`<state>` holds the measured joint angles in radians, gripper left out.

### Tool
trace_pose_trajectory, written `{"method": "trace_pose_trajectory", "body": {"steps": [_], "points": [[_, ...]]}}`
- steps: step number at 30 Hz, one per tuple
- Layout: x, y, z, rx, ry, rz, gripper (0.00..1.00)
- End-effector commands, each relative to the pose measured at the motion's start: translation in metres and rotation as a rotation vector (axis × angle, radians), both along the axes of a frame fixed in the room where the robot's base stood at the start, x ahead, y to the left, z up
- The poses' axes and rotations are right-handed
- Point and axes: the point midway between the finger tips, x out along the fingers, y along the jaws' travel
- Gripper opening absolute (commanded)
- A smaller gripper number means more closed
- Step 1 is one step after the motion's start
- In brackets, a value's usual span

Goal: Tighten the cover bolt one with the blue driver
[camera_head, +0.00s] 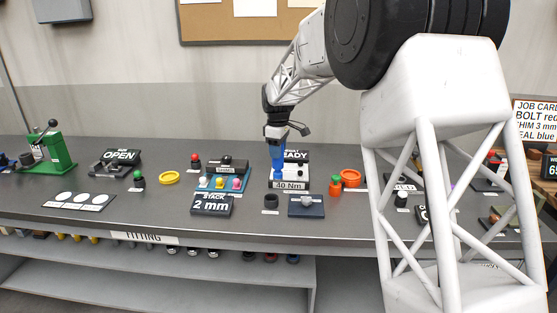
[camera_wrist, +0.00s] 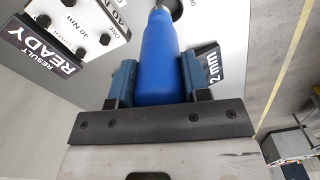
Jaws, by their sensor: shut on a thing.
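My gripper (camera_head: 277,143) is shut on the blue driver (camera_head: 278,163), which points down above the bench near the white 40 Nm block. In the wrist view the driver's blue handle (camera_wrist: 160,60) sits between the two fingers, and its thin shaft runs out at the top edge. A white plate (camera_wrist: 85,25) with black bolts and "40 Nm" labels lies to the left of the driver there. I cannot tell which bolt is cover bolt one, or whether the driver tip touches anything. A READY sign (camera_wrist: 40,48) stands beside the plate.
A "2 mm" stack block (camera_head: 211,205) and a blue tray (camera_head: 222,181) with coloured knobs lie to the left. A dark blue pad (camera_head: 306,208) lies in front. The bench front edge is nearby.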

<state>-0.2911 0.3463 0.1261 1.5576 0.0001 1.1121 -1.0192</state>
Motion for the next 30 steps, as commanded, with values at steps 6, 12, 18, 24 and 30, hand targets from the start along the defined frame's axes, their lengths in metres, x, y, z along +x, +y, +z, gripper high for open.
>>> {"method": "trace_pose_trajectory", "body": {"steps": [6, 12, 18, 24, 30], "points": [[0.036, 0.003, 0.007, 0.000, -0.001, -0.001, 0.19], [0.066, 0.006, 0.013, 0.001, -0.001, -0.001, 0.19], [0.094, 0.008, 0.018, 0.001, -0.001, 0.000, 0.19], [0.117, 0.009, 0.021, 0.001, -0.001, 0.000, 0.19], [0.131, 0.009, 0.024, 0.000, -0.002, 0.000, 0.19]]}}
